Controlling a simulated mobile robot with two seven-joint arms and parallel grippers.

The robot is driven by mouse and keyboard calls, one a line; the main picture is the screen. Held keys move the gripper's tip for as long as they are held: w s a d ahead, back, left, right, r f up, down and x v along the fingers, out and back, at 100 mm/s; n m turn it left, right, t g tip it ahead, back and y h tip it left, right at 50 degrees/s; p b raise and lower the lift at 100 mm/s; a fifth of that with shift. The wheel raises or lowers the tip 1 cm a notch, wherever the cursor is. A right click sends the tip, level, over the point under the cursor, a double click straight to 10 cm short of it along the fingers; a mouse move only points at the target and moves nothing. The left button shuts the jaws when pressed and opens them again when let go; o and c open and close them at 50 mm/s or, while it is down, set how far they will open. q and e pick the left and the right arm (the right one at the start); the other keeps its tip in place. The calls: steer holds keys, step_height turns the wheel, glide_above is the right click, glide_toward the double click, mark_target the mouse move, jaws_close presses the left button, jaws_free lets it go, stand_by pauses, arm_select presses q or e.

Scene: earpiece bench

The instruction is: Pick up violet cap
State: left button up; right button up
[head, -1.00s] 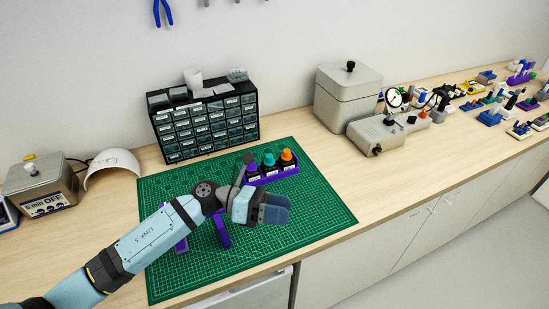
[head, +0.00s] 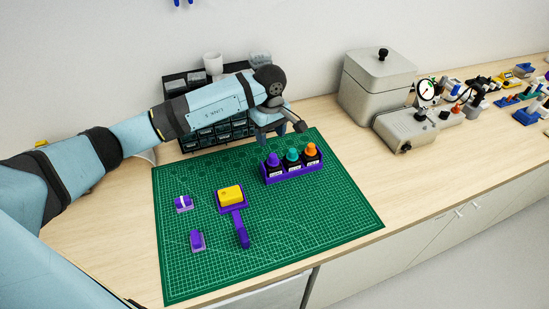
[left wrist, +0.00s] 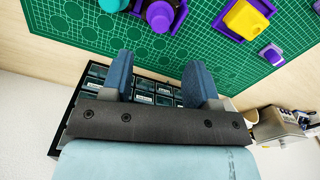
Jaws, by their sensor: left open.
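The violet cap (head: 274,160) sits on the leftmost dark bottle in a purple rack (head: 293,175) on the green mat. In the left wrist view the violet cap (left wrist: 160,16) is at the top, above and between the fingers. My left gripper (head: 278,138) is open and empty, fingers pointing down, just behind and above the rack in the head view. It also shows in the left wrist view (left wrist: 158,76), apart from the cap. My right gripper is not in view.
A teal cap (head: 292,155) and an orange cap (head: 310,150) stand in the same rack. A yellow block in a purple handled holder (head: 231,197) and two small purple pieces lie on the mat (head: 300,225). A drawer cabinet (head: 195,135) stands behind my arm.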

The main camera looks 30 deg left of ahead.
mark_target(273, 155)
arm_select(q)
step_height(273, 155, down, 3)
steer(key=f+p, duration=0.1)
steer(key=f, duration=0.1)
steer(key=d+f+p, duration=0.1)
steer(key=f, duration=0.1)
steer(key=shift+s, duration=0.2)
steer(key=shift+f, duration=0.65)
steer(key=c, duration=0.7)
